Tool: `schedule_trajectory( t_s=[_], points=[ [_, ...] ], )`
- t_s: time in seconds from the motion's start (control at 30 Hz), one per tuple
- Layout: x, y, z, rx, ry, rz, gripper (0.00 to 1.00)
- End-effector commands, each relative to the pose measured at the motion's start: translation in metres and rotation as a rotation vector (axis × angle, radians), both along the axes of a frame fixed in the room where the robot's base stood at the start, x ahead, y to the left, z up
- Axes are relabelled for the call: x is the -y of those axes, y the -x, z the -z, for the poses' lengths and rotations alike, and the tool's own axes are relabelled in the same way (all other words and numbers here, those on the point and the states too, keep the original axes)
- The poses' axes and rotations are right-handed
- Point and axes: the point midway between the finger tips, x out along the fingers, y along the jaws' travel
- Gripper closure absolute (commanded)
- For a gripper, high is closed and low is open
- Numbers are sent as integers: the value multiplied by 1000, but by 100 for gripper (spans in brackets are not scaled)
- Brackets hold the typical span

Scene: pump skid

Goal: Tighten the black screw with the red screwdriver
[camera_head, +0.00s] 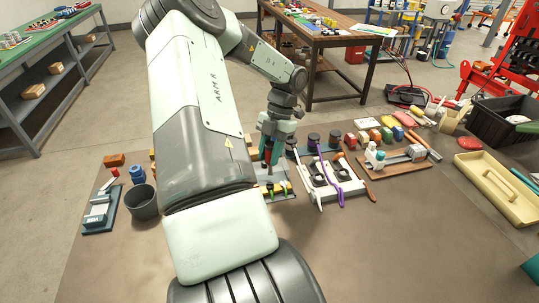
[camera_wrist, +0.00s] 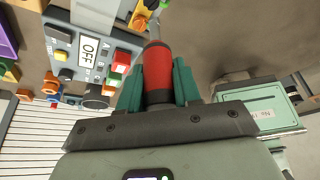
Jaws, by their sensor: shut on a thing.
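My gripper (camera_wrist: 158,86) is shut on the red screwdriver (camera_wrist: 157,65), with one green finger on each side of its red handle. In the wrist view the grey shank runs up the picture and its tip end lies near small yellow, orange and green parts (camera_wrist: 145,14). In the head view my gripper (camera_head: 270,148) points down over a small light plate (camera_head: 285,197) with yellow and green parts. I cannot make out the black screw in either view, nor whether the tip touches anything.
Right of the gripper stands a white fixture (camera_head: 335,190) with black round parts and a purple cord. A dark grey cup (camera_head: 142,203) stands to the left. A cream tray (camera_head: 497,190) lies at the right. The front of the brown table (camera_head: 400,250) is clear.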

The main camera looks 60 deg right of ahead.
Motion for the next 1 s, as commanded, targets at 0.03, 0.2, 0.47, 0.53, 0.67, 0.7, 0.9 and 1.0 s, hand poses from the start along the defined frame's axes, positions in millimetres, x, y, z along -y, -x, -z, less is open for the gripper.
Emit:
schedule_trajectory(
  t_s=[0.03, 0.2, 0.47, 0.53, 0.67, 0.7, 0.9, 1.0],
  points=[
    [0, 0, 0, 0, 0, 0, 99],
    [0, 2, 0, 0, 0, -10, 99],
    [-9, 57, 5, 6, -1, -374, 99],
    [-9, 77, 5, 7, 1, -569, 99],
    [-2, 104, 3, 7, 4, -965, 99],
    [2, 109, 3, 6, 3, -1091, 99],
    [23, 107, -1, 5, 5, -1748, 99],
    [31, 92, -2, 3, 2, -2085, 99]
  ],
)
